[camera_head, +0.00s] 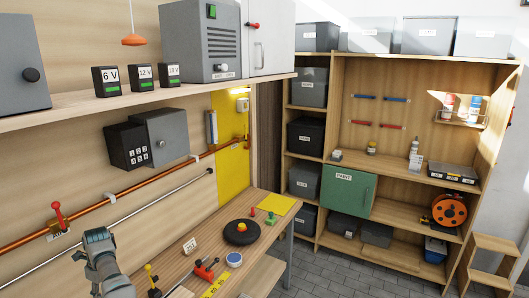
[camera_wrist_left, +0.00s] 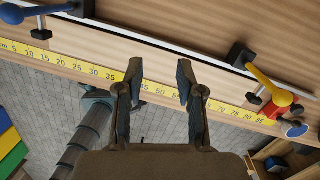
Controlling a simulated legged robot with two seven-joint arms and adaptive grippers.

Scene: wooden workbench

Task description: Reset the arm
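My left gripper (camera_wrist_left: 158,82) is open and empty in the left wrist view. Its two dark fingers stand apart over the front edge of the wooden workbench (camera_wrist_left: 170,50), near the yellow ruler strip (camera_wrist_left: 105,73). In the head view a grey-blue part of my arm (camera_head: 103,262) rises at the lower left beside the workbench (camera_head: 180,250); no gripper fingers show there. Another grey jointed link of mine (camera_wrist_left: 85,135) shows at the lower left of the wrist view. My right gripper shows in neither view.
A copper pipe with a red valve (camera_head: 59,214) runs along the wall. Shelves (camera_head: 400,185) stand behind; grey floor is clear.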

